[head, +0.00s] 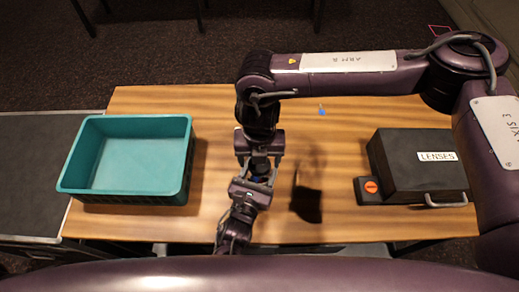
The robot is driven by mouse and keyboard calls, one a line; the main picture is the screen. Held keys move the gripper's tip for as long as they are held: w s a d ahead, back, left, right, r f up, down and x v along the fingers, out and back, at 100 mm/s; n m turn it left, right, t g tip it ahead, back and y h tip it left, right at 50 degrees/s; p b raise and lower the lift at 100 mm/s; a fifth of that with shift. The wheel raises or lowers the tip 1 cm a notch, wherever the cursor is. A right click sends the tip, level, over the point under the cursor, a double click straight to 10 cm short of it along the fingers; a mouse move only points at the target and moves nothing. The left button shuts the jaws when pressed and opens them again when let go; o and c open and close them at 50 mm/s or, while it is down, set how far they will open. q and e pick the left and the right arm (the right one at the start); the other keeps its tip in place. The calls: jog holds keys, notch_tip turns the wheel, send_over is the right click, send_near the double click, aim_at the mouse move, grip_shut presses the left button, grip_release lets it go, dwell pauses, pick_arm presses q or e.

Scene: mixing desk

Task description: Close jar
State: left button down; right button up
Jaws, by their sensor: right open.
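My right gripper (259,155) points down over the middle of the table. It is open, around or just above a small dark and grey thing between the two hands that may be the jar; its outline is mostly hidden. A little blue shows there. My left gripper (256,179) comes up from the bottom edge, just below the right one in the picture. Its fingers are close to the same spot, and I cannot tell whether they grip anything. No separate lid can be made out.
A teal crate (187,168), empty, stands at the table's left. A black case labelled LENSES (415,160) and a small black box with an orange button (371,187) stand at right. A small blue piece (322,110) lies on the wooden table (340,215). A dark shadow lies right of the grippers.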

jog(key=shift+f, duration=0.35)
jog(key=shift+c, duration=0.4)
jog(key=c, duration=0.9)
jog(key=o, duration=1.1)
notch_tip(320, 180, up, 12)
